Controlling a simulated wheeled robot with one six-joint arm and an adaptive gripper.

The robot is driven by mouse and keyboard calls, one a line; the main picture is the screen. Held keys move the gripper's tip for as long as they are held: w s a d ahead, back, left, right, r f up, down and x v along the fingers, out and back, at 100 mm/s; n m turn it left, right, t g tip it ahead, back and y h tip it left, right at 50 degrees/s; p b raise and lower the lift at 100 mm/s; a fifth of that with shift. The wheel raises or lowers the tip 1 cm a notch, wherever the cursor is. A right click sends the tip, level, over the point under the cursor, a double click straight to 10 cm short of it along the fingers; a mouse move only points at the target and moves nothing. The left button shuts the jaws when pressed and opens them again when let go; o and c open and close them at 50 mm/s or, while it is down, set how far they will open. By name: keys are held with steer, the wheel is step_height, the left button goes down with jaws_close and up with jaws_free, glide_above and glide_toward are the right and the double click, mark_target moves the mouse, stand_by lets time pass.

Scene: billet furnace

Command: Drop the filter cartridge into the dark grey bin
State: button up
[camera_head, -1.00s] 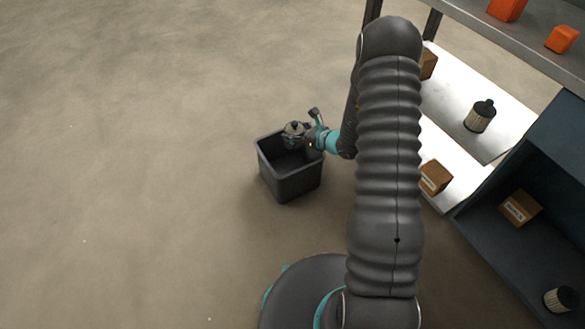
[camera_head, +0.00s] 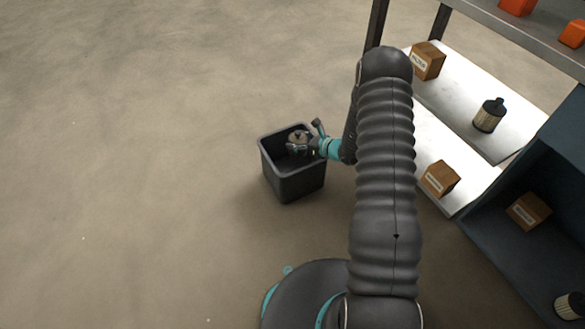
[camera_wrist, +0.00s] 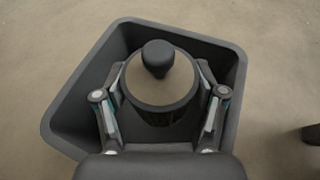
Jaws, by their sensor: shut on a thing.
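The dark grey bin (camera_head: 293,183) stands open on the floor left of my arm in the head view. In the wrist view its rim (camera_wrist: 72,95) surrounds my gripper (camera_wrist: 160,112) on the left, top and right. My gripper, also in the head view (camera_head: 298,146), is shut on a filter cartridge (camera_wrist: 160,87). The cartridge has a round pale top with a dark knob, and a dark lower side. It is over the bin's opening, near rim height; how deep it sits I cannot tell. The bin's floor under it is hidden.
To the right stands a shelf (camera_head: 510,135) with brown boxes (camera_head: 428,61) and another filter cartridge (camera_head: 489,115). A dark blue bay (camera_head: 500,240) beside it holds a box and a further cartridge. The floor left of the bin is clear.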

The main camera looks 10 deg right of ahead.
steer(key=shift+f, duration=0.15)
steer(key=o, duration=1.3)
steer(key=v, duration=1.2)
steer(key=shift+d, duration=0.1)
